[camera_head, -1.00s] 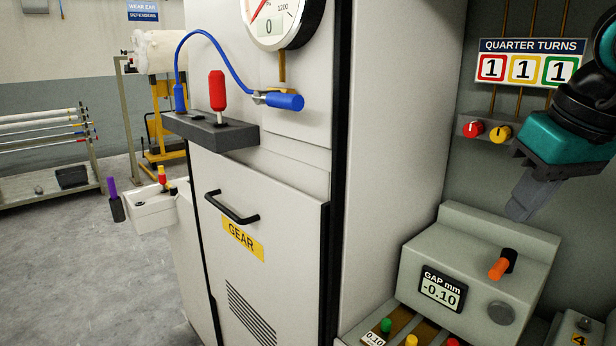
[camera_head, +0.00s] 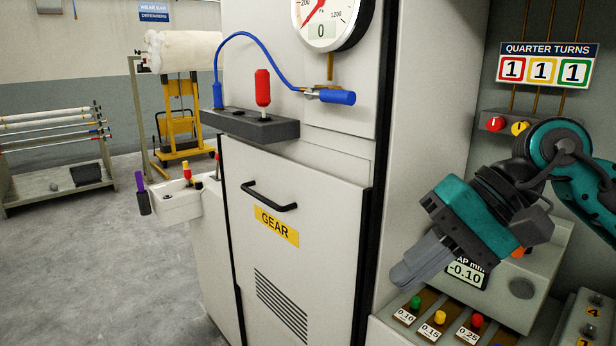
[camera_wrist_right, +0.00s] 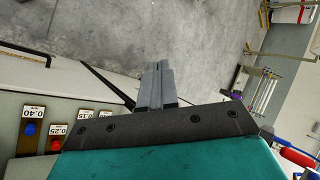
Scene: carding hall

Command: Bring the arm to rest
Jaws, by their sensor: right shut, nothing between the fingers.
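My right gripper (camera_head: 408,277) is teal and grey and hangs in front of the grey gap-gauge box, partly hiding its "GAP mm -0.10" display (camera_head: 466,274). Its fingers are shut, empty, and point down and left, above the front row of coloured knobs. In the right wrist view the closed fingers (camera_wrist_right: 158,85) lie together, with the concrete floor beyond them. My left gripper does not show in either view.
Green (camera_head: 415,303), yellow (camera_head: 440,318) and red (camera_head: 477,321) knobs stand in labelled slots below the gripper. The GEAR cabinet (camera_head: 310,200) stands left of the arm. A quarter-turns sign (camera_head: 545,66) hangs behind. Open floor (camera_head: 90,270) lies at the far left.

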